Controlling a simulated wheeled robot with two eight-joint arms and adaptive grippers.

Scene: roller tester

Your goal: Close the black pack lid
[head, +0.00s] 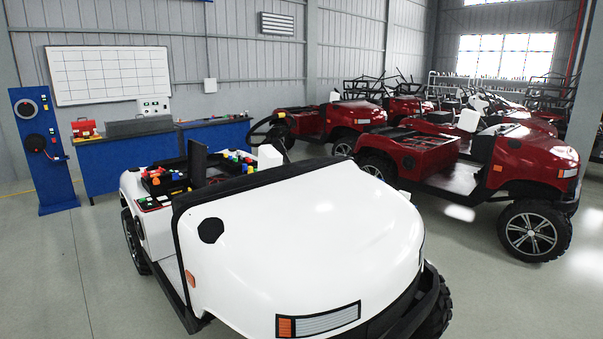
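A white cart (310,220) stands close in front of me. Behind its front body, a black pack (157,187) with red, orange and blue parts sits in the cart's left side. A dark flat panel (197,163) stands upright beside these parts; it looks like the pack's lid, raised open. Its lower edge is hidden behind the cart's body, so I cannot see how it joins the pack. Neither of my grippers is in view.
More coloured parts (238,160) and a white seat-like block (270,157) stand right of the panel, near a black steering wheel (268,124). A blue bench (120,160) and blue post (43,150) stand behind. Red carts (430,155) fill the right. Floor at left is clear.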

